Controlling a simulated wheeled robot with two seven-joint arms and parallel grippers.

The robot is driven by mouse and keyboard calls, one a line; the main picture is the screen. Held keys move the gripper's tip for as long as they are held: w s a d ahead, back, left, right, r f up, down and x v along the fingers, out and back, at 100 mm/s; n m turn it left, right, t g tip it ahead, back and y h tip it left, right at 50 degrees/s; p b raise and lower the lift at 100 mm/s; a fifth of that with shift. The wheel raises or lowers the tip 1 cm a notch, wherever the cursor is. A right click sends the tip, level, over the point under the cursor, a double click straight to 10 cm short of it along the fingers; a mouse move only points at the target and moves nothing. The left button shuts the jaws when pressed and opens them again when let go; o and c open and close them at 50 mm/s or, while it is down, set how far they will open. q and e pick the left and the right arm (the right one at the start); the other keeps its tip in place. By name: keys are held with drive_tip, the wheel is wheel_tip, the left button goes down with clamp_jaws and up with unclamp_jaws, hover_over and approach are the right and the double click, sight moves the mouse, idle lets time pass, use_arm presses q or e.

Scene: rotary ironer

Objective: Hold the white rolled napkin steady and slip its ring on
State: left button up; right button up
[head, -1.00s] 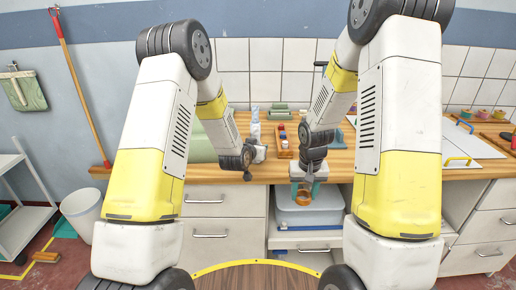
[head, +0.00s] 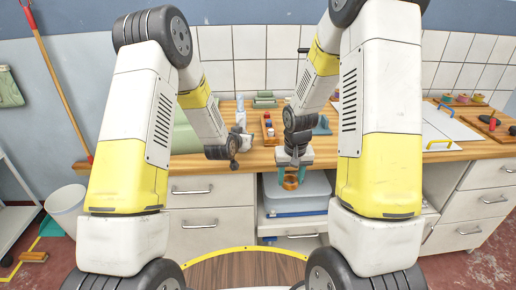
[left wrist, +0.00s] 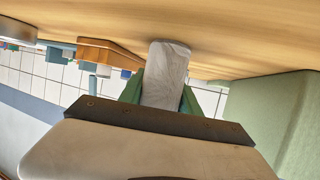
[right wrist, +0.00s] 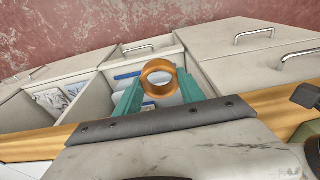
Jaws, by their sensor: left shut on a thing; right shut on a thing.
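The white rolled napkin (left wrist: 166,75) is between the green fingers of my left gripper (left wrist: 160,92) in the left wrist view, just above the wooden counter. My left gripper is shut on it. In the head view a white upright shape (head: 240,118) shows near my left wrist, and that gripper's fingers are hidden. The amber ring (right wrist: 158,77) is held between the teal fingers of my right gripper (right wrist: 160,90), its hole facing the right wrist camera. In the head view the ring (head: 290,180) hangs in front of the counter's edge, apart from the napkin.
Below the ring, a grey bin (head: 312,192) sits in an open bay between drawers. The air in front of the counter is clear.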

drive_tip(key=w+a+r+n, duration=0.2)
drive_tip(key=w+a+r, duration=0.3)
drive_tip(key=w+r, duration=0.5)
drive_tip(key=w+a+r+n, duration=0.35)
drive_tip(key=w+r, duration=0.55)
drive_tip(key=w, duration=0.3)
wheel_tip(320, 180, up, 4)
drive_tip(key=m, duration=0.6)
hover_over(241, 115)
drive_tip(key=shift+r+n, duration=0.2)
drive_tip(key=shift+n, duration=0.05)
drive_tip(key=shift+s, duration=0.1)
drive_tip(key=shift+f, duration=2)
drive_tip(key=shift+f, duration=0.4)
drive_tip(key=shift+f, duration=0.7)
